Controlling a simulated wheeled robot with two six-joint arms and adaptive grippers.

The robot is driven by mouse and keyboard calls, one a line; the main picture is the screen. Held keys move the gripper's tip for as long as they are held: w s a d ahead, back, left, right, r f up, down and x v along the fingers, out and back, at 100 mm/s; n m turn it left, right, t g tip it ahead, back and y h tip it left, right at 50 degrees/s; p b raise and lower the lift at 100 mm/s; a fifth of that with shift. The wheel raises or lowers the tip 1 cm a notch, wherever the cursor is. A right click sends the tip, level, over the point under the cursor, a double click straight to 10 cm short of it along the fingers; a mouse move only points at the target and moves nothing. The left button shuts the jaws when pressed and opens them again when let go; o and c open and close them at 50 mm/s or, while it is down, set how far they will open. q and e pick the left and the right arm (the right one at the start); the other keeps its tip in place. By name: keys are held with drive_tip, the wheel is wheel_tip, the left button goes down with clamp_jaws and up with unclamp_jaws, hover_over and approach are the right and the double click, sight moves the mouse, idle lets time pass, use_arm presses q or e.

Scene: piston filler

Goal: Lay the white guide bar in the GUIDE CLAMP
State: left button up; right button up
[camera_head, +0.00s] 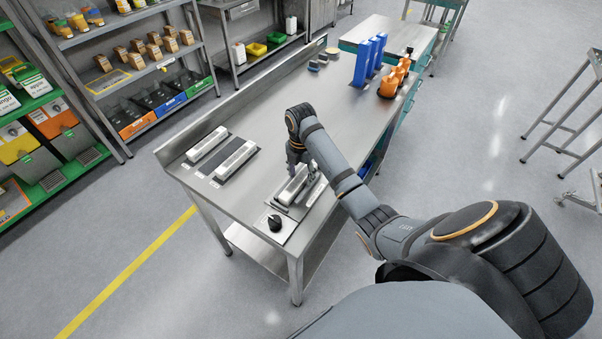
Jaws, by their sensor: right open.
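A white guide bar (292,184) lies near the front edge of the steel table, on a small grey fixture (315,193) that looks like the guide clamp. Whether it is fully seated cannot be told. My right gripper (303,172) points down just above the bar, at its far end, and is open. Its fingertips are small and partly hidden by my arm, so contact with the bar cannot be told. My left gripper is out of view.
A plate with a black knob (275,223) sits at the table's near corner. Blue upright holders (369,62) and orange parts (394,79) stand at the far end. A raised rim (240,88) runs along the back. The middle of the steel table (262,113) is clear.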

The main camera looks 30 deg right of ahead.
sight(301, 176)
drive_tip(key=shift+r, duration=0.15)
wheel_tip(301, 176, up, 3)
drive_tip(key=shift+w+f, duration=0.1)
drive_tip(key=shift+f, duration=0.05)
wheel_tip(301, 176, up, 9)
drive_tip(key=p, duration=0.7)
drive_tip(key=shift+p, duration=0.3)
